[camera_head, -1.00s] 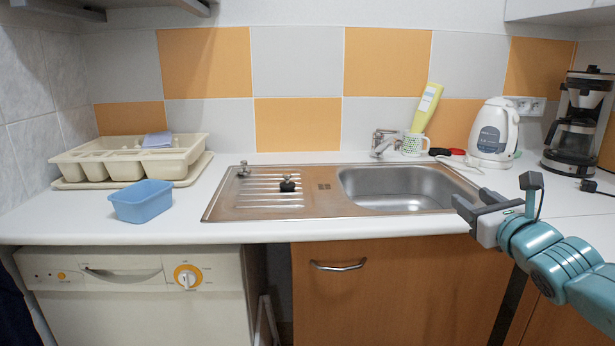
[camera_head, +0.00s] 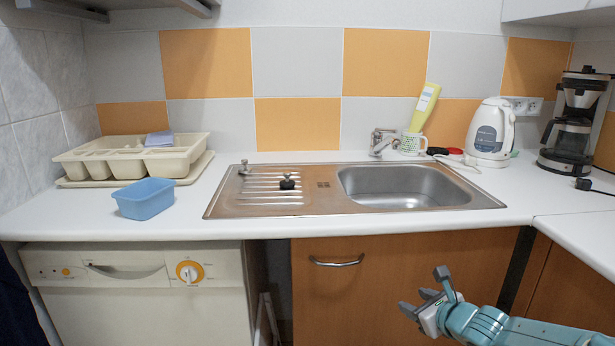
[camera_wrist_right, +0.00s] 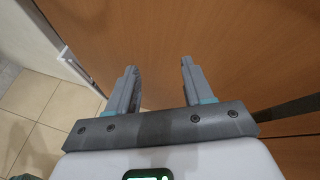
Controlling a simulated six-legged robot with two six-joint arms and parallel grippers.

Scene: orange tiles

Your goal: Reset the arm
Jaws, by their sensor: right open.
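My right gripper (camera_head: 415,302) is open and empty in the head view, low at the right, in front of the wooden cabinet door below the sink. In the right wrist view its two fingers (camera_wrist_right: 158,80) stand apart with nothing between them, and the brown cabinet front (camera_wrist_right: 225,35) lies beyond. My right arm (camera_head: 490,328) comes in from the lower right, below the counter top. My left gripper is not in view.
The counter (camera_head: 420,222) overhangs above my right gripper. A steel sink (camera_head: 405,188), a blue tub (camera_head: 145,199), a beige dish rack (camera_head: 130,157), a white kettle (camera_head: 489,132) and a coffee maker (camera_head: 570,125) stand along it. A cabinet handle (camera_head: 336,262) sticks out.

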